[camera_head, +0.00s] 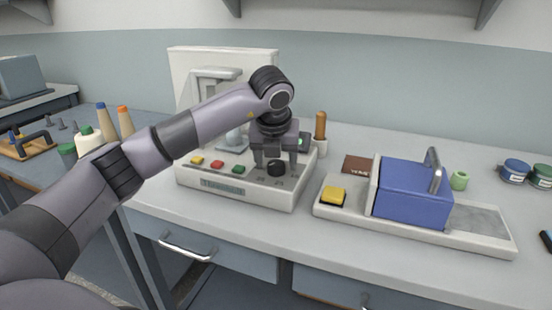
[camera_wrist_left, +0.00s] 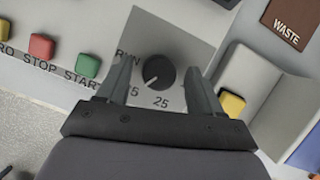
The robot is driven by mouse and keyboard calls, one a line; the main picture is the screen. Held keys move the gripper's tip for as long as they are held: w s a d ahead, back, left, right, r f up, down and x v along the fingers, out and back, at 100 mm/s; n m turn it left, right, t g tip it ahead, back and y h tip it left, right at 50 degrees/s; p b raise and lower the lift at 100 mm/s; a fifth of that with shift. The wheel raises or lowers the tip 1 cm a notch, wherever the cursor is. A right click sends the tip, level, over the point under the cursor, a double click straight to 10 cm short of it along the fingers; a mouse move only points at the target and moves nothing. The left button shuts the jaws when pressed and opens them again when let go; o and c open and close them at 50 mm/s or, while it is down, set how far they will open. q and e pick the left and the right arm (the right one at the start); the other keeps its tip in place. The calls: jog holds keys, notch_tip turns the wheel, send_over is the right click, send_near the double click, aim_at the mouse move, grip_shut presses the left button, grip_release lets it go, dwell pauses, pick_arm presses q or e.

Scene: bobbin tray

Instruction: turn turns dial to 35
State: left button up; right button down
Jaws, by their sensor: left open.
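The turns dial is a black round knob (camera_head: 277,167) on the sloped front panel of the white winding machine (camera_head: 247,194), at the panel's right end. In the left wrist view the dial (camera_wrist_left: 159,72) sits on a grey plate, with a white pointer mark towards its lower left. The plate shows the numbers 25 and one partly hidden ending in 5; another mark at the right is hidden by a finger. My left gripper (camera_head: 273,168) points down over the dial. In the left wrist view its open fingers (camera_wrist_left: 160,80) stand on either side of the dial, with visible gaps.
Yellow, red and green buttons (camera_head: 217,165) lie left of the dial. A blue-covered unit (camera_head: 412,193) with a yellow button (camera_head: 333,194) stands to the right. A brown WASTE plate (camera_head: 358,164) lies behind. Thread cones (camera_head: 106,121) stand at the left.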

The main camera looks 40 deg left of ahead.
pick_arm(q)
jog(key=v, duration=0.7)
dwell(0.6)
